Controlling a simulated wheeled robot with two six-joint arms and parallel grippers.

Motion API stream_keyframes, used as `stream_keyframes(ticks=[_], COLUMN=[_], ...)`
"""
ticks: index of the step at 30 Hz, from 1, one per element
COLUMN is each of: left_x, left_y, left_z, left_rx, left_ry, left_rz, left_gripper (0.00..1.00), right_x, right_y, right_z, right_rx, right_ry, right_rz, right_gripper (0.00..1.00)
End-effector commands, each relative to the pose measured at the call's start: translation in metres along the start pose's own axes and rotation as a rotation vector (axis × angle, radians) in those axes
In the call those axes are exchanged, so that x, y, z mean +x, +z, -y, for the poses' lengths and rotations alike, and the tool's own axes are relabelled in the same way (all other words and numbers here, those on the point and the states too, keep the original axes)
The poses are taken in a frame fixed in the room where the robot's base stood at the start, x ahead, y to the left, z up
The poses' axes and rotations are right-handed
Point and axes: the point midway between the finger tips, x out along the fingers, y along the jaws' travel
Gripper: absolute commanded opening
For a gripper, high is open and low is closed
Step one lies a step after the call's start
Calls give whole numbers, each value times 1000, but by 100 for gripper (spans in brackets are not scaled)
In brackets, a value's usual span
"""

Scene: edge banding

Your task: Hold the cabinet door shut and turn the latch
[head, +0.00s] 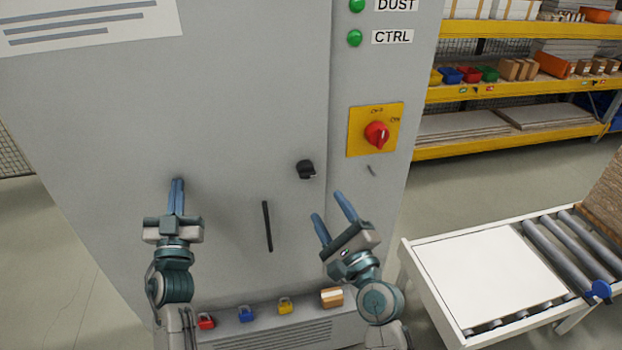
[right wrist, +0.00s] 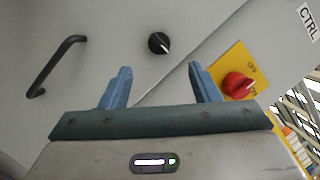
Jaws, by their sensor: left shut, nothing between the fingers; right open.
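The grey cabinet door (head: 232,100) fills the middle of the head view, its right edge a vertical seam. The black latch knob (head: 306,169) sits near that seam; it also shows in the right wrist view (right wrist: 159,43), above and between the fingers. A black bar handle (head: 267,226) is below and left of the latch. My left gripper (head: 177,181) is shut and empty, its fingertips at the door's face left of the handle; I cannot tell whether they touch. My right gripper (head: 327,205) is open and empty, below and right of the latch, apart from it.
A red rotary switch (head: 377,134) on a yellow plate is right of the seam. Padlocks (head: 247,313) and a small box (head: 332,298) lie on the ledge below. A roller table (head: 490,275) stands at the right, with shelves (head: 520,90) behind.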

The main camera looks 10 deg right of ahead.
Motion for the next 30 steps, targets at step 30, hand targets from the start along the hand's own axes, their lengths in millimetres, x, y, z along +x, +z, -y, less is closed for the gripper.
stream_keyframes(ticks=[30], left_x=[1], left_y=[0], left_z=[0], left_rx=[0], left_ry=[0], left_rz=[-1], left_gripper=[0], right_x=[97], right_y=[0], right_z=[0], right_rx=[-3], right_ry=[1], right_rz=[-1], right_gripper=[40])
